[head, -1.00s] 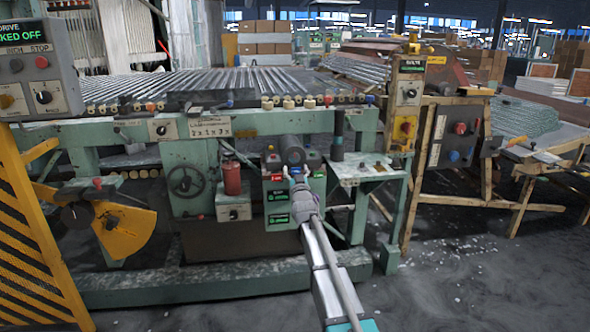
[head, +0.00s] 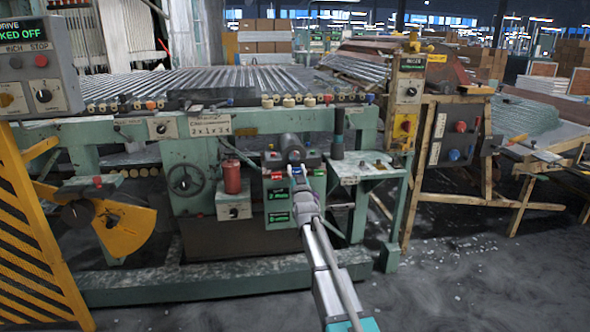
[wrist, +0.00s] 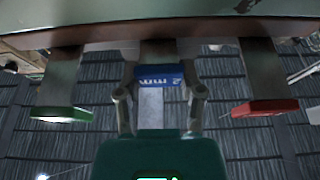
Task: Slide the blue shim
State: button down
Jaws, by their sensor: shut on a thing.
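The blue shim (wrist: 160,74) has white lettering on its face and sits at the end of a grey strip in the middle of the wrist view. My gripper (wrist: 160,92) is shut on it, with one finger at each side. In the head view my gripper (head: 298,177) is at the front of the green machine, below a dark grey roller. Its fingers and the blue shim are too small there to tell apart clearly.
In the wrist view a green shim (wrist: 62,114) hangs at left and a red shim (wrist: 265,107) at right, both apart from my fingers. A machine edge (wrist: 160,32) runs across the top. A red cylinder (head: 232,178) and a small side table (head: 365,170) flank my gripper.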

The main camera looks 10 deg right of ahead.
jog(key=shift+s, duration=1.65)
jog(key=shift+c, duration=1)
grip_release()
